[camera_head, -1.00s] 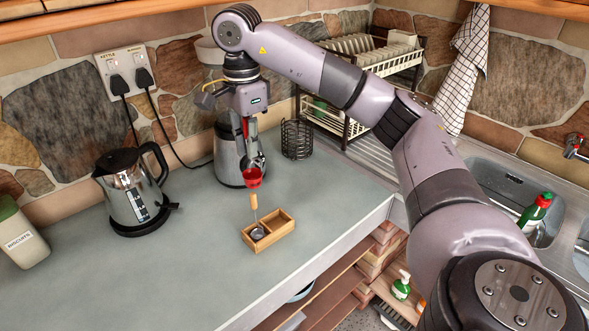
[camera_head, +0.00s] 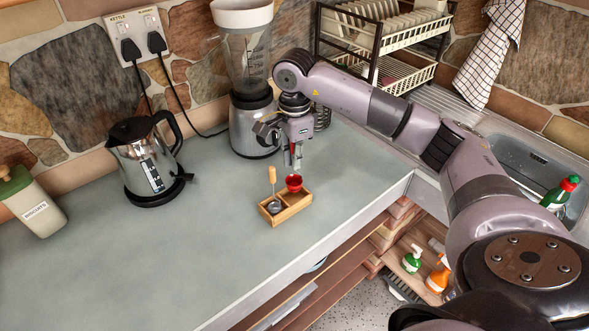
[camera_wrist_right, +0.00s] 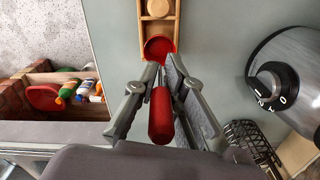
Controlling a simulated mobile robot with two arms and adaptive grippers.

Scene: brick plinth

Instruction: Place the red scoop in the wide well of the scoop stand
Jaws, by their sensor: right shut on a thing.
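The red scoop (camera_head: 294,183) has its bowl at the right-hand well of the wooden scoop stand (camera_head: 290,213). Whether the bowl touches the well floor is not clear. My right gripper (camera_head: 296,164) is above the stand, shut on the scoop's upright red handle (camera_wrist_right: 161,116). In the right wrist view the red bowl (camera_wrist_right: 158,48) overlaps the near end of the stand (camera_wrist_right: 140,20). A second scoop with a wooden handle (camera_head: 272,176) and metal bowl stands in the left-hand well. My left gripper is not in view.
A blender (camera_head: 252,125) stands close behind my right gripper, with a black wire holder (camera_head: 322,116) beside it. A kettle (camera_head: 147,165) and a biscuit tin (camera_head: 32,205) are to the left. The counter in front is clear up to its edge.

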